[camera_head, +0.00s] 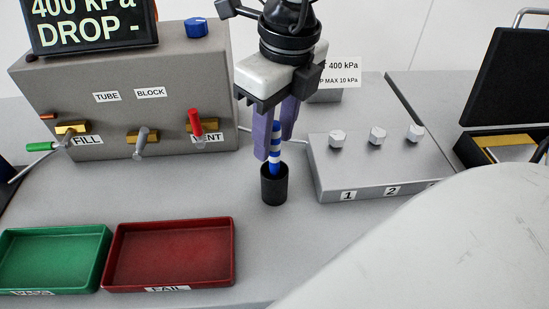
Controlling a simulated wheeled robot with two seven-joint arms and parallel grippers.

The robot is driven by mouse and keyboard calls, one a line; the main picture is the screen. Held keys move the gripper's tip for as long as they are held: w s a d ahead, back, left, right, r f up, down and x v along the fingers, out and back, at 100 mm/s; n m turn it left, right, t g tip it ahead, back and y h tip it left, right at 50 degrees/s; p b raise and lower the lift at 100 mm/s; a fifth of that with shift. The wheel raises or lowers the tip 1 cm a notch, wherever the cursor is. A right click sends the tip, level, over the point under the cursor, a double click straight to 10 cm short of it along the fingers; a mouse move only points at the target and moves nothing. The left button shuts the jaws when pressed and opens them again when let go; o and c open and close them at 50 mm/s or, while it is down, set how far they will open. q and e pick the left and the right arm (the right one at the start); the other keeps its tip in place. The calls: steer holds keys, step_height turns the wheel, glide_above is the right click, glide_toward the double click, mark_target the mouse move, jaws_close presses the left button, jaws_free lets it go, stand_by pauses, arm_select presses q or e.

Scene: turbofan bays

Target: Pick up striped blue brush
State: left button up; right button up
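The striped blue brush (276,141), blue with white bands, stands slightly tilted with its lower end in a small black cup (273,188). My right gripper (275,143) points down over the cup. Its two purple fingers lie on either side of the brush's upper part, with no clear gap, and appear shut on it. The brush's top is partly hidden by the fingers, and its lowest end is hidden inside the cup. My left gripper is not in view.
A grey panel box (110,115) with valve levers stands at left. A grey block (375,168) with three knobs is right of the cup. Green (107,247) and red (233,255) trays lie front left. A black open case (512,75) is far right. A large pale surface fills the lower right.

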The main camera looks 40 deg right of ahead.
jaws_close()
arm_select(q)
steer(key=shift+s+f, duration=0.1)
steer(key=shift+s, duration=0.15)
arm_select(e)
steer(key=shift+r, duration=0.15)
